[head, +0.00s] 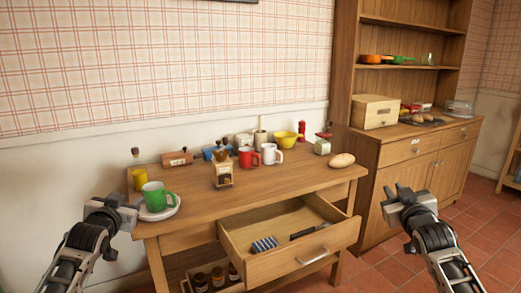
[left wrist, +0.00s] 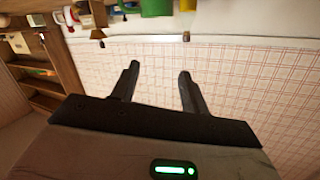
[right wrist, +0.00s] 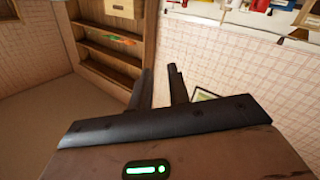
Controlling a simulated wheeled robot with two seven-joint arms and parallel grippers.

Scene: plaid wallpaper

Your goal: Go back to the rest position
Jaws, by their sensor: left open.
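My left gripper (head: 124,205) is raised at the left front corner of the wooden table (head: 195,213), close to the green mug (head: 154,196) on its white plate. Its two fingers stand apart with nothing between them in the left wrist view (left wrist: 158,75). My right gripper (head: 402,197) is raised to the right of the table, in front of the wooden cabinet (head: 405,152). Its fingers show a narrower empty gap in the right wrist view (right wrist: 161,72). Neither gripper touches anything that I can see.
The table's drawer (head: 285,265) is pulled out, with a blue striped item (head: 264,244) and a dark utensil inside. A red mug (head: 248,157), a white mug (head: 271,154), a coffee grinder (head: 222,172) and a potato-like item (head: 341,160) stand on top. Tiled floor lies open at right.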

